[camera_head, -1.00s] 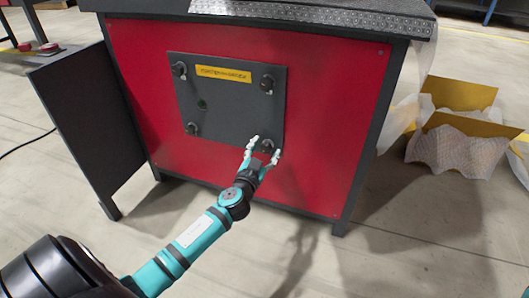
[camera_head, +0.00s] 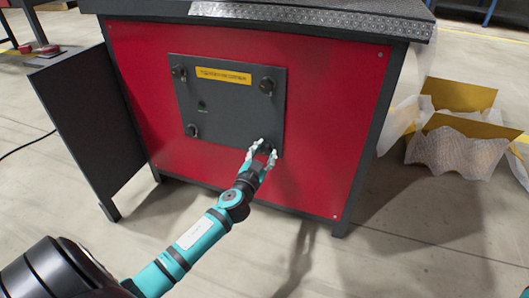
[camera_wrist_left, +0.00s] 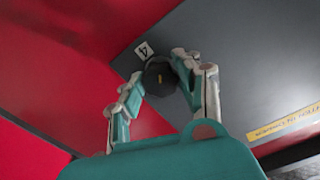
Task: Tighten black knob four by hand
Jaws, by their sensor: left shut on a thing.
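Black knob four (camera_wrist_left: 160,78) is at a corner of the dark grey panel (camera_head: 230,115), beside a white label with a "4" (camera_wrist_left: 144,50). In the head view it is the lower right knob, mostly hidden by my gripper. My left gripper (camera_head: 263,150) is shut on it, with one finger on each side. Other black knobs sit at the upper left (camera_head: 179,72), upper right (camera_head: 266,86) and lower left (camera_head: 192,130). My right gripper is not in view.
The panel is on the red front (camera_head: 330,90) of a dark-framed cabinet. A yellow label (camera_head: 223,76) is on the panel. A dark side door (camera_head: 85,130) stands out at the left. Wrapped cardboard boxes (camera_head: 460,145) are on the floor at the right.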

